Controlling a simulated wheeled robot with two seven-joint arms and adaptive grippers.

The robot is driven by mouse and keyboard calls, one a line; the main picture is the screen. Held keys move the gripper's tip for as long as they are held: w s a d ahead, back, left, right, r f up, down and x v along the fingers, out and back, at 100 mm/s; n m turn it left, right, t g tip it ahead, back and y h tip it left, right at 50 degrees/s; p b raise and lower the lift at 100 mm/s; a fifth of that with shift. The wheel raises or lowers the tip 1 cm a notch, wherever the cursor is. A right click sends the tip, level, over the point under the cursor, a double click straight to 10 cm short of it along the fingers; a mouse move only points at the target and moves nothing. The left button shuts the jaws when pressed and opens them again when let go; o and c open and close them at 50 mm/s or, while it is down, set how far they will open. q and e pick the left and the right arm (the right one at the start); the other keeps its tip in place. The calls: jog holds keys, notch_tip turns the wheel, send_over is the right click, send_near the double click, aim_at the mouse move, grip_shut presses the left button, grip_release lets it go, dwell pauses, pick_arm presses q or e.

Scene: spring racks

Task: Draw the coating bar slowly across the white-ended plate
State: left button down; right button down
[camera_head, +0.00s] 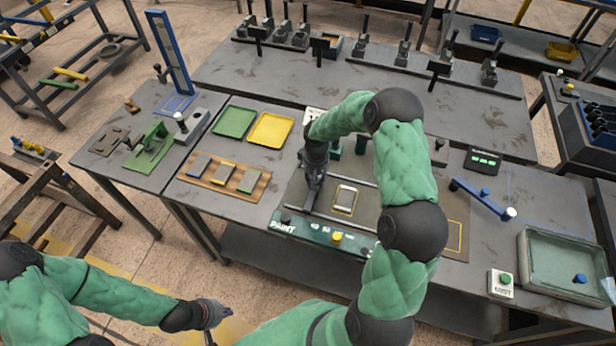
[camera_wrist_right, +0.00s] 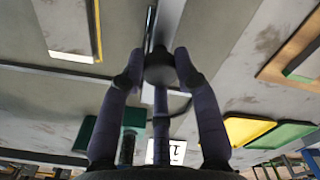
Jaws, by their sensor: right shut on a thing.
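The plate (camera_head: 345,199) lies flat on the grey bed of the PAINT station (camera_head: 330,236), inside a yellow outline. Its white end (camera_wrist_right: 70,56) shows in the wrist view. My right gripper (camera_head: 313,172) is over the bed, left of the plate. Its fingers are shut around a dark round knob (camera_wrist_right: 160,68) on the coating bar (camera_wrist_right: 152,25). The bar (camera_head: 311,194) stands beside the plate's left side, apart from it; the gripper partly hides it. My left gripper (camera_head: 213,316) is empty, low in front of the table, with its fingers apart.
A wooden rack (camera_head: 264,188) with three plates is left of the station. Green (camera_head: 234,122) and yellow (camera_head: 270,129) trays lie behind it. A blue lever (camera_head: 480,197), a button box (camera_head: 502,284) and a glass-like tray (camera_head: 565,298) are at the right. My right arm covers part of the table.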

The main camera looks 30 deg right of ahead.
jog(key=s+d, duration=0.5)
jog(key=s, duration=0.1)
jog(key=s+d, duration=0.6)
jog(key=s+d+p, duration=0.1)
jog(key=s+d, duration=0.4)
jog(key=s, duration=0.2)
jog(key=shift+s+d, duration=0.1)
jog(key=shift+d, duration=0.1)
dwell(0.3)
jog(key=c, duration=0.9)
grip_release()
notch_tip(320, 180, up, 12)
dwell(0.9)
